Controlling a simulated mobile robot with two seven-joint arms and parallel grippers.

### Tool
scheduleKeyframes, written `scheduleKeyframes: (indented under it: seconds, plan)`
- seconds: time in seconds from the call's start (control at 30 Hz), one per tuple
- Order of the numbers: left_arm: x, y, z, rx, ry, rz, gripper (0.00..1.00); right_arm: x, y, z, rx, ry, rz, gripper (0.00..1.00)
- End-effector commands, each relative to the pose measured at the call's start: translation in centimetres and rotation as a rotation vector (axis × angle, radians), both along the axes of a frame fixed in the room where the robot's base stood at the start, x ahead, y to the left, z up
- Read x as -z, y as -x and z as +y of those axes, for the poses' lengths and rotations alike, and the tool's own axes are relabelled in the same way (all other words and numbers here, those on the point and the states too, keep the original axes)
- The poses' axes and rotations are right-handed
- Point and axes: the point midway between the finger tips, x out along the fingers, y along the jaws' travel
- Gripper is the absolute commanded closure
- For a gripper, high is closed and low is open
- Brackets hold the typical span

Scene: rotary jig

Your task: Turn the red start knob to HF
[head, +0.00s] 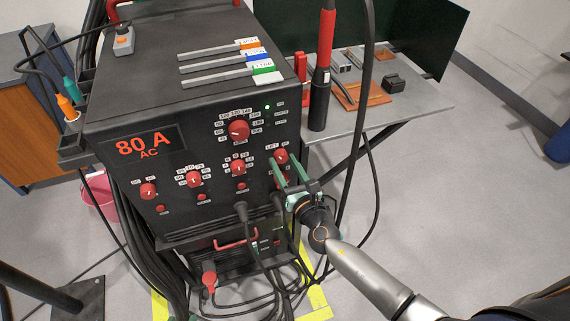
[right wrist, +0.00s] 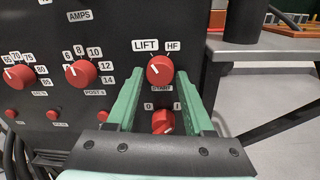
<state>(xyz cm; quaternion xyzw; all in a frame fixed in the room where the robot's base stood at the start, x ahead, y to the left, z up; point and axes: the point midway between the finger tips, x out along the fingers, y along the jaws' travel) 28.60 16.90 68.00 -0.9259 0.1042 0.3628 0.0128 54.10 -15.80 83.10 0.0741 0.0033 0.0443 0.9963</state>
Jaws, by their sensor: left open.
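The red start knob (head: 281,156) is on the right of the black welding machine's front panel. In the right wrist view the start knob (right wrist: 160,70) sits above the START label, with LIFT at its upper left and HF at its upper right. Its white mark appears to point up and left, toward LIFT. My right gripper (head: 288,168) is open in front of the panel. In the right wrist view its green fingers (right wrist: 161,78) stand either side of the knob, with gaps on both sides. My left gripper is not in view.
Below the start knob is a red 0/I switch (right wrist: 163,121), between the fingers. Other red knobs, such as the large one (head: 239,130), are to the left. Black cables (head: 243,225) hang below. A torch (head: 321,75) stands on the grey table (head: 425,98) at the right.

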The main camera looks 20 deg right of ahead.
Motion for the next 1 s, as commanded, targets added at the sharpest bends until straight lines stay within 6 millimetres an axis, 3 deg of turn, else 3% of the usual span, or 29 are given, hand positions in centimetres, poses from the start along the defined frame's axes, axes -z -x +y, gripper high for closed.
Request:
scheduleKeyframes:
  seconds: [0.07,0.43,1.0]
  plan:
    - [0.0,0.0,0.0,0.000,0.000,0.001,0.50,0.0,0.0,0.0,0.000,0.000,0.000,0.58]
    - [0.0,0.1,0.0,0.001,0.000,0.001,0.50,0.0,0.0,0.0,0.000,0.000,0.000,0.99]
    - [1.3,0.2,-0.3,0.004,0.003,0.012,0.50,0.3,0.0,0.1,-0.001,-0.107,0.003,1.00]
